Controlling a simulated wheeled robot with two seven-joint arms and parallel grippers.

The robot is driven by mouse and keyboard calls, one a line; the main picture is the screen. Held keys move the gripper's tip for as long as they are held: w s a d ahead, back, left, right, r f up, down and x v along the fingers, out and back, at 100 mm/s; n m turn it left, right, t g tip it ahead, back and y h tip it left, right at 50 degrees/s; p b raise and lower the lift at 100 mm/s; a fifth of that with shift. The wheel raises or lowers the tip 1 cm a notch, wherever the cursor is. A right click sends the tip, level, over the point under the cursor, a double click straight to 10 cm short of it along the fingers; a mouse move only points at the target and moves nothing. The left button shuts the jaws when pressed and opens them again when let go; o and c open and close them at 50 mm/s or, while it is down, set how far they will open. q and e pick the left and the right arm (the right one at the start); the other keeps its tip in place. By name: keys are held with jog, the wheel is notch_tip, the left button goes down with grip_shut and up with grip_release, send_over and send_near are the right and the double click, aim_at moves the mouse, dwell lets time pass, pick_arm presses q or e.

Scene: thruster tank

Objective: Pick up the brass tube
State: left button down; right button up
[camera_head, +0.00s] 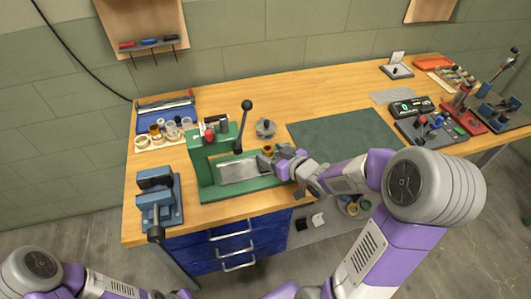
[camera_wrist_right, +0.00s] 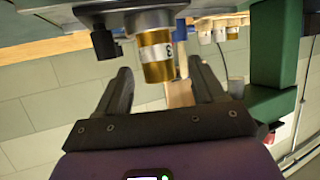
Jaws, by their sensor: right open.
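The brass tube (camera_wrist_right: 157,57) with a white label band shows in my right wrist view. It lies between the two dark fingers of my right gripper (camera_wrist_right: 160,66), with a gap visible on each side. The picture there is tilted, nearly upside down. In the head view, a small brass piece (camera_head: 267,149) shows just left of my right gripper (camera_head: 280,157), by the end of the green press. My right gripper is open and low over the bench. My left forearm is at the lower left edge, and its gripper is out of view.
The green press (camera_head: 205,165) with an upright black-knobbed lever stands close left of my right gripper. A blue vise (camera_head: 160,195) is at the front left. Several small cups sit in a wooden rack (camera_head: 143,143). A bare green mat (camera_head: 345,137) lies behind my right arm.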

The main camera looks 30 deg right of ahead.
aim_at(265, 149)
jog(key=b+x, duration=0.1)
jog(key=x, duration=0.4)
jog(key=shift+f, duration=0.15)
jog(key=shift+d, duration=0.1)
jog(key=c, duration=1.1)
jog(key=shift+c, duration=0.7)
